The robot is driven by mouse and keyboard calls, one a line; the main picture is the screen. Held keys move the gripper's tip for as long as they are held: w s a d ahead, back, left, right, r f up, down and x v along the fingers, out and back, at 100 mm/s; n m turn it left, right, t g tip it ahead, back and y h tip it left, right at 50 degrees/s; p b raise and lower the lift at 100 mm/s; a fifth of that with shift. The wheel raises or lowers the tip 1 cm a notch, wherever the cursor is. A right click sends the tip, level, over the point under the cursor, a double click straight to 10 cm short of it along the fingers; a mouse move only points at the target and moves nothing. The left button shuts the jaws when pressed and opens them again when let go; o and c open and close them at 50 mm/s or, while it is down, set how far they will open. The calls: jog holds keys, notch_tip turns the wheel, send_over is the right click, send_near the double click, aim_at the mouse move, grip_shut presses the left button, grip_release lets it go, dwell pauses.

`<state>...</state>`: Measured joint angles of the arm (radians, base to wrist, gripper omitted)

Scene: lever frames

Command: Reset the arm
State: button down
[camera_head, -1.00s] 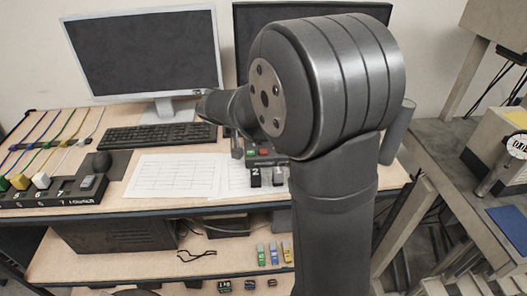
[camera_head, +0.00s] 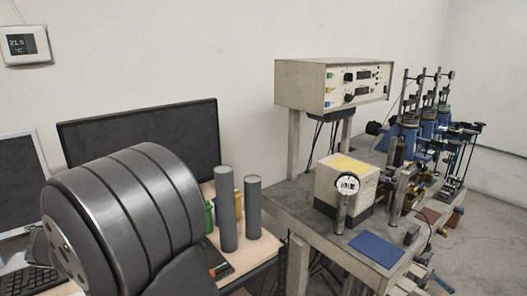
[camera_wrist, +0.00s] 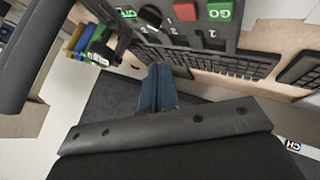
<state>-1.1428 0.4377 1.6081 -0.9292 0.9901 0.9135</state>
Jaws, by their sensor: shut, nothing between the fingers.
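My gripper (camera_wrist: 158,85) shows in the wrist view, its blue-grey fingers together with nothing between them. Beyond the fingertips is a dark control box (camera_wrist: 190,30) with a red button (camera_wrist: 186,11), a green button marked GO (camera_wrist: 220,10) and numbered labels. The fingers appear apart from the box, though the exact gap is hard to judge. In the head view a large dark joint of my arm fills the lower left; my gripper is not visible there.
In the head view, two grey cylinders (camera_head: 227,210) stand at the desk's right end. A dark monitor (camera_head: 146,137) is behind my arm. To the right, a bench holds a box with a round dial (camera_head: 346,184), a blue pad (camera_head: 377,249) and lever frames (camera_head: 425,130). An instrument (camera_head: 333,83) stands above.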

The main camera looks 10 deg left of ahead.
notch_tip(320, 180, up, 4)
jog(key=shift+f, duration=0.1)
jog(key=shift+f, duration=0.15)
